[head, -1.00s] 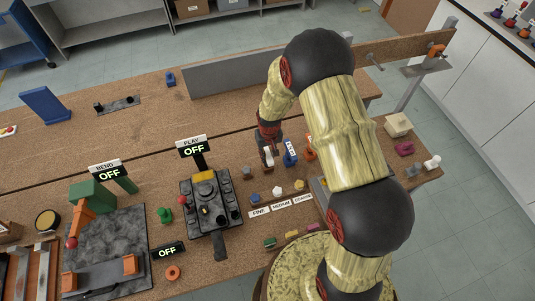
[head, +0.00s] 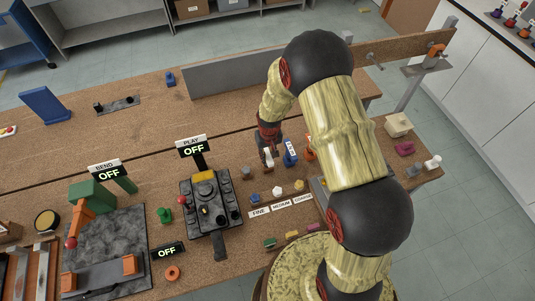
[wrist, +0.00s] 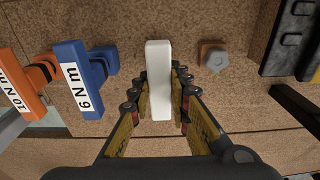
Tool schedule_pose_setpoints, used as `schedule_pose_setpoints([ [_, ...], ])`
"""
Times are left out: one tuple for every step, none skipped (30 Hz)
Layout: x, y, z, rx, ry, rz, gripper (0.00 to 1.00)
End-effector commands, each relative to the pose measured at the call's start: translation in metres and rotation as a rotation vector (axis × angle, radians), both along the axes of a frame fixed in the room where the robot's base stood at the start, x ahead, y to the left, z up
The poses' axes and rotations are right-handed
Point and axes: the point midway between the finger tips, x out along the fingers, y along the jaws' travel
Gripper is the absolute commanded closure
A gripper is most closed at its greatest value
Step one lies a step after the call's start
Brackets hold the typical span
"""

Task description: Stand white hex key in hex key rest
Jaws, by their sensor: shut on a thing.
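My gripper (wrist: 159,100) is shut on a long white piece, which I take to be the white hex key (wrist: 158,70). Its fingers lie along both long sides of it. In the head view, my gripper (head: 267,158) is low over the bench, with a bit of the white key (head: 269,154) showing; the arm hides part of this area. A small grey six-sided piece (wrist: 214,58) stands just right of the key in the wrist view, apart from it. I cannot tell which thing is the hex key rest.
A blue block marked 6 N m (wrist: 78,80) and an orange one marked 10 N m (wrist: 22,85) stand left of the key in the wrist view. A dark machine (head: 210,205) with levers is left of my gripper in the head view. Fine, medium and coarse labels (head: 281,206) lie nearer.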

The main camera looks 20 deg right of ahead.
Motion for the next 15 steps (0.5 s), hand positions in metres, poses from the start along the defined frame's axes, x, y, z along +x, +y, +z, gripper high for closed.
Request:
schedule_pose_setpoints([
  [0.0,0.0,-0.014,0.0,-0.001,0.0,1.0],
  [0.0,0.0,-0.014,0.0,-0.001,0.0,1.0],
  [0.0,0.0,-0.013,0.0,-0.001,0.0,1.0],
  [0.0,0.0,-0.013,0.0,-0.001,0.0,1.0],
  [0.0,0.0,-0.012,0.0,-0.001,0.0,1.0],
  [0.0,0.0,-0.011,0.0,-0.001,0.0,1.0],
  [0.0,0.0,-0.01,0.0,-0.001,0.0,1.0],
  [0.0,0.0,-0.009,0.0,-0.001,0.0,1.0],
  [0.0,0.0,-0.007,0.0,-0.001,0.0,1.0],
  [0.0,0.0,-0.006,0.0,-0.001,0.0,1.0],
  [0.0,0.0,-0.005,0.0,-0.001,0.0,1.0],
  [0.0,0.0,-0.004,0.0,-0.001,0.0,1.0],
  [0.0,0.0,-0.003,0.0,-0.001,0.0,1.0],
  [0.0,0.0,-0.001,0.0,-0.001,0.0,1.0],
  [0.0,0.0,0.0,0.0,-0.001,0.0,1.0],
])
